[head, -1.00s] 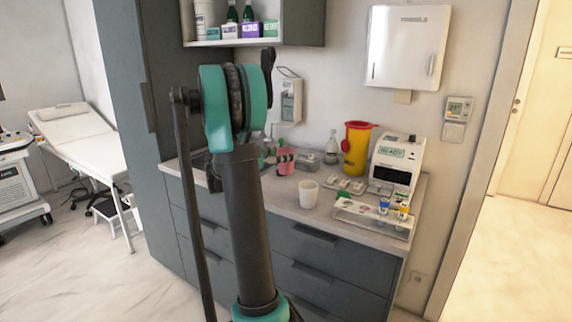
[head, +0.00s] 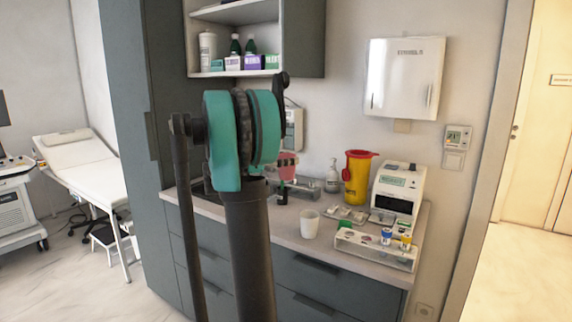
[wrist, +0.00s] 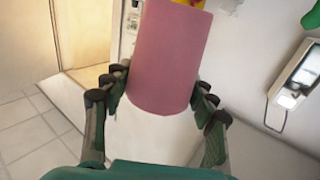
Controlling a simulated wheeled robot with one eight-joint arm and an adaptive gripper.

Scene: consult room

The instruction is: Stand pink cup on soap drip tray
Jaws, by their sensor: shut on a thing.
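The pink cup (wrist: 165,60) is held between the fingers of my gripper (wrist: 160,92) in the wrist view. In the head view the cup (head: 287,164) shows small beside my arm, raised above the counter, with dark gripper parts against it. A white soap dispenser (head: 294,128) hangs on the wall just behind, partly hidden by my arm. It also shows tilted at the right of the wrist view (wrist: 299,72). I cannot clearly make out the drip tray; the area under the dispenser is largely covered by my arm and the cup.
On the counter (head: 285,228) stand a white cup (head: 310,224), a clear bottle (head: 332,176), a yellow sharps bin (head: 357,178), a white device (head: 397,193) and a rack (head: 375,248) with small vials. An open shelf (head: 235,72) is above left.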

